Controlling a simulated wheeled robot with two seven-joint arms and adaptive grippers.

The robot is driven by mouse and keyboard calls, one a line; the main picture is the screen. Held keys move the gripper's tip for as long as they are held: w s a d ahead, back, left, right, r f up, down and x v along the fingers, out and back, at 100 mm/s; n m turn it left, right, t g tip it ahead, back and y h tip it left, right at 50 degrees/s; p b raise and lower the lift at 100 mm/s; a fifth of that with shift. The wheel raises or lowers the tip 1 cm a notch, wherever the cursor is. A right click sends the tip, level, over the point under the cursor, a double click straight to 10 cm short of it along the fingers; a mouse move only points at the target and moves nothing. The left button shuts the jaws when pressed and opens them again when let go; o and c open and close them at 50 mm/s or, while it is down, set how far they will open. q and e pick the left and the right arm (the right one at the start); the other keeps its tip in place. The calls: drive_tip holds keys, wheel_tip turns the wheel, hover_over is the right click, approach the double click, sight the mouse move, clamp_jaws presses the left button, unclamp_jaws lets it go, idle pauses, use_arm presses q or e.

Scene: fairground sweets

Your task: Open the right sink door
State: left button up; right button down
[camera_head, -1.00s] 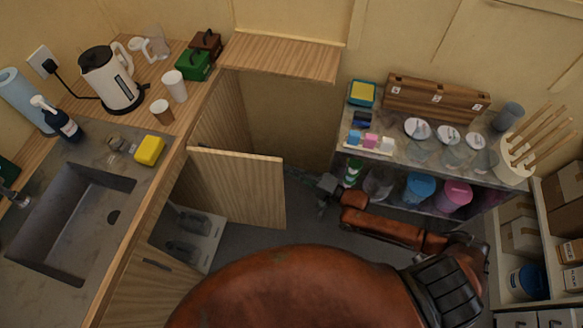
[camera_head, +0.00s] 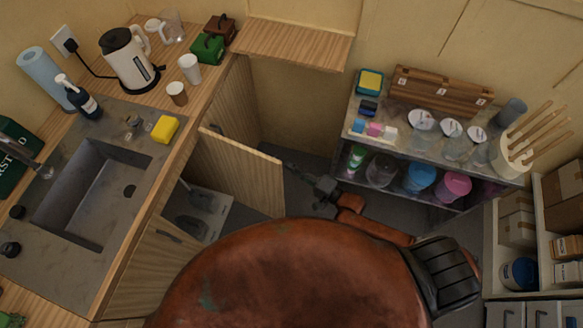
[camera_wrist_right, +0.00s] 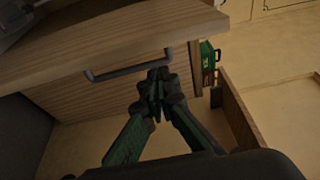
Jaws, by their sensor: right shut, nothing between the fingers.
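The right sink door (camera_head: 245,172) is a light wooden panel that stands swung out from the sink counter. The cupboard behind it shows an inside floor with grey items on it. My right gripper (camera_head: 304,174) is just beyond the door's outer edge, on the side facing away from the head camera. In the right wrist view the gripper (camera_wrist_right: 157,82) is shut and empty, close to the grey bar handle (camera_wrist_right: 125,72) on the door's face. I cannot tell whether it touches the handle or door. My left gripper is not in view.
The grey sink (camera_head: 95,195) and counter lie left, with a kettle (camera_head: 128,62), cups and a yellow sponge (camera_head: 165,129). The closed left door's handle (camera_head: 169,236) shows below. A shelf unit (camera_head: 440,150) with jars stands right. Some floor is free between.

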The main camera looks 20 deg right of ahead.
drive_tip(key=w+d+v, duration=0.1)
drive_tip(key=v, duration=0.9)
drive_tip(key=d+f+n+g+h, duration=0.1)
drive_tip(key=d+f+n+h, duration=0.3)
drive_tip(key=f, duration=0.7)
drive_tip(key=d+f+n+g+h, duration=0.1)
drive_tip(key=d+f+h, duration=0.1)
drive_tip(key=d+f, duration=0.7)
drive_tip(key=s+d+f+n+g+h, duration=0.1)
drive_tip(key=s+d+f+g+h, duration=0.1)
drive_tip(key=s+f, duration=0.45)
drive_tip(key=s+d+f+n+g+h, duration=0.1)
drive_tip(key=s+f+g, duration=0.15)
drive_tip(key=f, duration=0.75)
drive_tip(key=s+a+f+n+g, duration=0.1)
drive_tip(key=s+f, duration=0.3)
drive_tip(key=s, duration=0.6)
drive_tip(key=s+a+f+n+g+h, duration=0.1)
drive_tip(key=s+f+g, duration=0.3)
drive_tip(key=s, duration=0.7)
drive_tip(key=s+a+f+n+g+h, duration=0.1)
drive_tip(key=s+a+f+n+g, duration=0.1)
drive_tip(key=s+f, duration=0.4)
drive_tip(key=s+n, duration=0.1)
drive_tip(key=s, duration=0.3)
drive_tip(key=shift+s+a+f+b, duration=0.15)
drive_tip(key=shift+s+b, duration=0.05)
drive_tip(key=shift+b, duration=0.15)
